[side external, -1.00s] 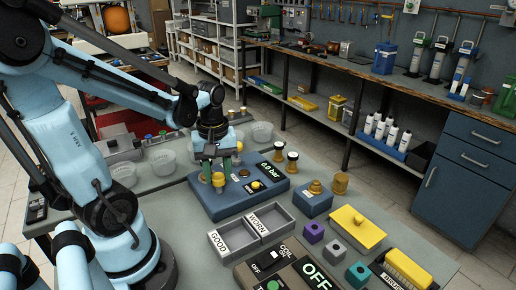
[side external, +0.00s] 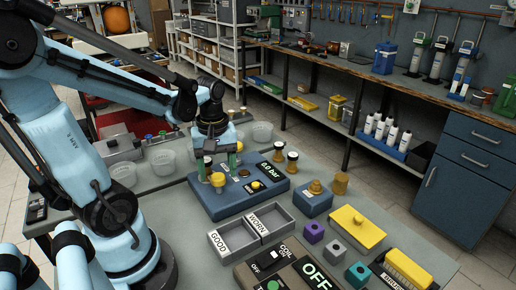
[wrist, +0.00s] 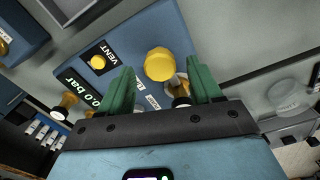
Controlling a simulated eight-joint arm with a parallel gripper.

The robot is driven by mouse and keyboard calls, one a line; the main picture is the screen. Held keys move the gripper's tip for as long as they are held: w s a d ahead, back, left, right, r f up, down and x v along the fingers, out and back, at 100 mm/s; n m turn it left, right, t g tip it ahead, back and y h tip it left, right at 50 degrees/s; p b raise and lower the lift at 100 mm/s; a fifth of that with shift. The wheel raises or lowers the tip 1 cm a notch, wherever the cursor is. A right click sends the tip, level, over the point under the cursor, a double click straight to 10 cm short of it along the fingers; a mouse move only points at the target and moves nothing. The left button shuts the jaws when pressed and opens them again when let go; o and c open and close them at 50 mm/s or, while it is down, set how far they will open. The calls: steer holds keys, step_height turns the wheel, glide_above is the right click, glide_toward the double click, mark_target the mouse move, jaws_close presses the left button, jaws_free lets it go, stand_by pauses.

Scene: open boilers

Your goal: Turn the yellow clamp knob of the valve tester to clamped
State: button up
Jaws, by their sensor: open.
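The valve tester (side external: 232,207) is a blue box with a display reading 0.0 bar (side external: 271,170). Its yellow clamp knob (side external: 218,180) stands toward the left of its top; in the wrist view the knob (wrist: 159,64) is round and ridged. My gripper (side external: 218,166) is open above that end of the tester, fingers pointing down. In the wrist view its green fingers (wrist: 163,74) lie either side of the knob, with visible gaps. I cannot tell whether the tips are down to its height. A yellow button (wrist: 98,62) beside a VENT label is also on the tester.
A brass and black piece (wrist: 178,88) shows between the fingers, near the right one. Grey GOOD and WORN trays (side external: 235,250) lie in front, and a blue block with a brass fitting (side external: 314,202) stands right.

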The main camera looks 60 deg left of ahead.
mark_target(218, 175)
step_height(218, 175, up, 11)
stand_by(0.6)
steer(key=w+d+f+m+t, duration=0.2)
steer(key=d+m+t, duration=0.1)
steer(key=d+m, duration=0.2)
steer(key=w+d+f+m+t, duration=0.3)
steer(key=d+m, duration=0.3)
steer(key=m, duration=0.3)
steer(key=shift+d+f+m+t, duration=0.15)
steer(key=shift+f+m+t, duration=0.15)
steer(key=shift+t, duration=0.3)
